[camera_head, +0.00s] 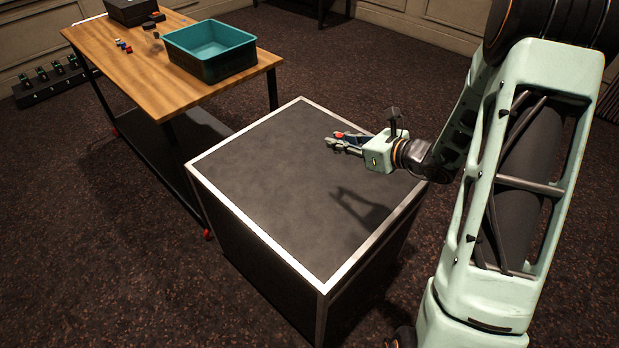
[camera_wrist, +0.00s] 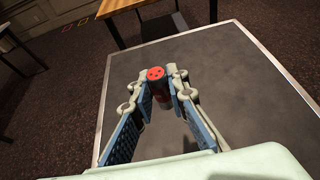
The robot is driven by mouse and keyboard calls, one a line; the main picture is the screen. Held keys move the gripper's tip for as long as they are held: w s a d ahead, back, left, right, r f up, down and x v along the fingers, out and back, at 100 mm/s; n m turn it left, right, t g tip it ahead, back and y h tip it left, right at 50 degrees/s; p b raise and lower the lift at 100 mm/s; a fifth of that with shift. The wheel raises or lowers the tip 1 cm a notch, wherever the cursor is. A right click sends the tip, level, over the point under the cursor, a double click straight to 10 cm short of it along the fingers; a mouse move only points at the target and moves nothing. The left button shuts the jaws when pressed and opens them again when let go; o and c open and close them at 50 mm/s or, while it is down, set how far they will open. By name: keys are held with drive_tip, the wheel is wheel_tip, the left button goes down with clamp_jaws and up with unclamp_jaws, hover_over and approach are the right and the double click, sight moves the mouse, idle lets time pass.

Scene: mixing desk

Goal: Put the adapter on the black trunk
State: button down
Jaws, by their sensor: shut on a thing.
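The black trunk (camera_head: 270,190) has a dark flat top with a pale metal rim, and its top also fills much of the wrist view (camera_wrist: 240,80). My gripper (camera_head: 338,142) is above the trunk's top, towards its far right part, with its shadow on the surface below. In the wrist view my gripper (camera_wrist: 164,93) is shut on the adapter (camera_wrist: 157,75), a small dark cylinder with a red end face. In the head view only a bit of red of the adapter (camera_head: 339,134) shows between the fingers. The adapter is held clear of the trunk.
A wooden table (camera_head: 150,85) stands at the back left with a teal bin (camera_head: 210,55), a dark case (camera_head: 130,10) and several small items on it. A pedal row (camera_head: 55,80) lies on the floor at far left. The trunk's top is bare.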

drive_tip(key=w+a+f+m+t+h+b, duration=0.1)
drive_tip(key=w+a+f+b, duration=0.35)
drive_tip(key=b, duration=0.55)
drive_tip(key=m+b, duration=0.1)
drive_tip(key=b, duration=0.5)
hover_over(343, 166)
drive_tip(key=shift+h, duration=0.4)
drive_tip(key=f, duration=0.6)
drive_tip(key=s+f, duration=0.1)
drive_tip(key=f, duration=0.3)
drive_tip(key=shift+a, duration=0.35)
drive_tip(key=shift+w+d+f, duration=0.2)
drive_tip(key=shift+f, duration=0.15)
drive_tip(key=shift+w+d+f+b, duration=0.1)
drive_tip(key=shift+f+b, duration=0.1)
drive_tip(key=shift+f, duration=0.7)
drive_tip(key=shift+w+d+f+b, duration=0.1)
drive_tip(key=shift+f+b, duration=0.05)
drive_tip(key=shift+f, duration=0.75)
drive_tip(key=shift+f, duration=0.1)
